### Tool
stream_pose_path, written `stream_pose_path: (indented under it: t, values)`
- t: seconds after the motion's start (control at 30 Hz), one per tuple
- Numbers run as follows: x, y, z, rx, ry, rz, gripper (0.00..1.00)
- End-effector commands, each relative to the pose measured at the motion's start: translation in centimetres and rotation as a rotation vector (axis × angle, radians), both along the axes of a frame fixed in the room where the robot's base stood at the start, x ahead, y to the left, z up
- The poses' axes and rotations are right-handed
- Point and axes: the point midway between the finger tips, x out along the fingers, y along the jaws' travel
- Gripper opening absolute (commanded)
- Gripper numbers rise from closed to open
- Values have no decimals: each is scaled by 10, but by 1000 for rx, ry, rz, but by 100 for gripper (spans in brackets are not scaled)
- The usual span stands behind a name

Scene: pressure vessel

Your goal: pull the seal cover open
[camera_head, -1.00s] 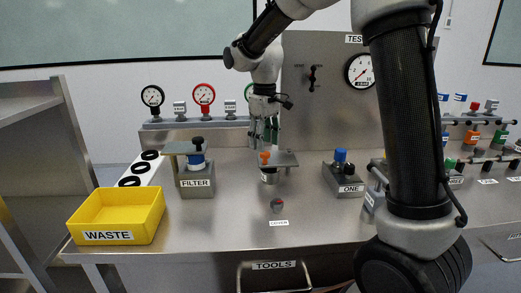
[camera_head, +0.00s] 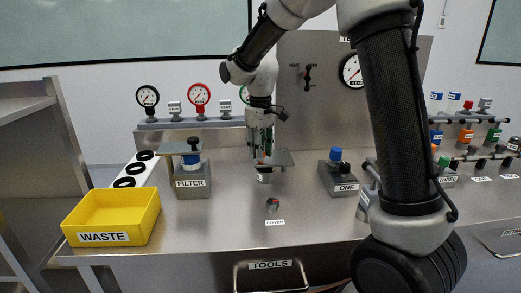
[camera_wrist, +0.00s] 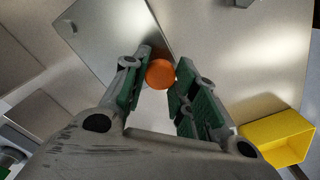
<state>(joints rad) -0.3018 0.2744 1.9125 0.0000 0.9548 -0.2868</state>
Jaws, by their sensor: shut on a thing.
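A flat grey plate (camera_head: 284,160), which I take for the seal cover, stands over a short metal cylinder (camera_head: 264,177) at the middle of the bench. An orange knob (camera_wrist: 160,73) shows by the plate's edge in the wrist view, where the plate (camera_wrist: 108,38) lies at upper left. My gripper (camera_head: 262,155) points down over the left part of the plate. In the wrist view its green-padded fingers (camera_wrist: 161,82) stand on both sides of the knob, shut on it. The head view mostly hides the knob behind the fingers.
The FILTER block (camera_head: 192,181) and yellow WASTE bin (camera_head: 112,215) stand to the left. The block marked ONE (camera_head: 337,180) is to the right. A small grey and red piece (camera_head: 272,204) sits in front by the COVER label. Bare bench lies between them.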

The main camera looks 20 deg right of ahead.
Motion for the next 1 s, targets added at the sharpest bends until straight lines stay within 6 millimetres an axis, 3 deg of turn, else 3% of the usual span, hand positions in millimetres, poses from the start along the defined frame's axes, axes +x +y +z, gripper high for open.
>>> stream_pose_path:
  t: [0.37,1.0]
  values:
    - [12,5,0,1,-1,-105,0]
    - [77,9,0,0,-1,-679,0]
